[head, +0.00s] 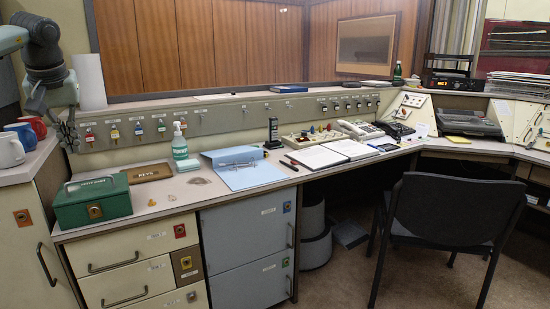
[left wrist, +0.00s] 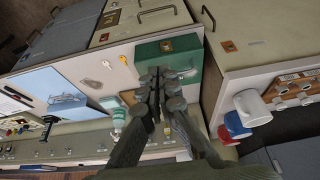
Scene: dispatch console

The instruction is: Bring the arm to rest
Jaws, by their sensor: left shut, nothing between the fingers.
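My left arm comes in at the upper left of the head view. Its gripper (head: 68,135) hangs in front of the key-hook panel, above and behind the green cash box (head: 93,203). In the left wrist view my left gripper (left wrist: 160,78) has its fingers together with nothing between them. The green box (left wrist: 185,60) shows behind the fingers there, partly covered by them. My right gripper is in neither view.
Mugs (head: 28,133) stand on the cabinet at the left. A sanitizer bottle (head: 180,147), a brown KEYS box (head: 148,173) and a blue binder (head: 243,168) are on the desk. A black chair (head: 447,215) stands at the right.

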